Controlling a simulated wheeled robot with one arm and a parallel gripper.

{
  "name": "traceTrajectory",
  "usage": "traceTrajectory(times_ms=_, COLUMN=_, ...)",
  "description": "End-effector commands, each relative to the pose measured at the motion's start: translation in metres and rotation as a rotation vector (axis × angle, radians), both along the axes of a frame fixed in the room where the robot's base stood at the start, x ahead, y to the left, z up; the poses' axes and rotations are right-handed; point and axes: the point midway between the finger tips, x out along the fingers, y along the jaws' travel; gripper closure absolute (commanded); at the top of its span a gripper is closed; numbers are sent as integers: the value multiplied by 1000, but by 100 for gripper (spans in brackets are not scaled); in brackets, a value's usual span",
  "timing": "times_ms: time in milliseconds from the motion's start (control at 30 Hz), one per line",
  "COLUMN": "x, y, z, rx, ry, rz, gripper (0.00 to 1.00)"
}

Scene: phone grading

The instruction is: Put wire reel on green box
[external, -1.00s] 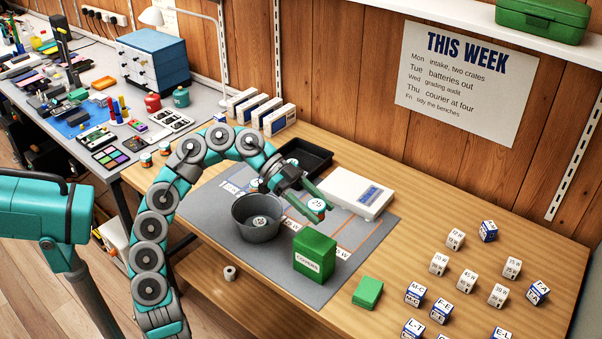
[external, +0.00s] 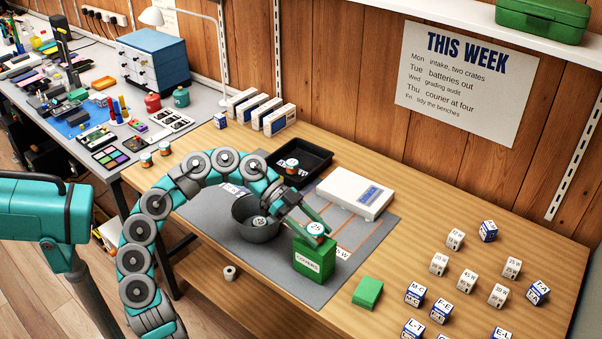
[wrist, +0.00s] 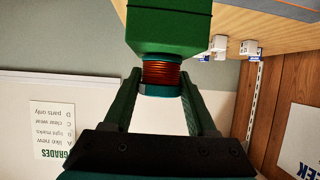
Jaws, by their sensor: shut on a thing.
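My gripper (external: 312,236) is shut on a wire reel (external: 316,229) with a pale marked end. In the wrist view the reel (wrist: 161,73) shows copper-coloured winding and a blue-green flange between the two fingers. The green box (external: 314,260), labelled "COVERS", stands on the grey mat. The reel is upright over the box's top, at or very near it; I cannot tell if they touch. In the wrist view the green box (wrist: 168,28) is right against the reel's far end, and the reel hides part of its edge.
A dark pot (external: 258,232) with a reel inside stands left of the box. A black tray (external: 318,157) holds another reel. A white scale (external: 350,196) is behind. A green block (external: 367,292) lies at right, near several lettered cubes. The table between is clear.

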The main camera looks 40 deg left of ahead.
Motion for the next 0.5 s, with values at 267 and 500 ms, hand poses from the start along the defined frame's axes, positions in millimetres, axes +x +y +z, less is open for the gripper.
traceTrajectory(times_ms=267, x=0, y=0, z=-3, rx=0, ry=0, rz=0, gripper=36)
traceTrajectory(times_ms=500, x=0, y=0, z=-3, rx=0, ry=0, rz=-1, gripper=13)
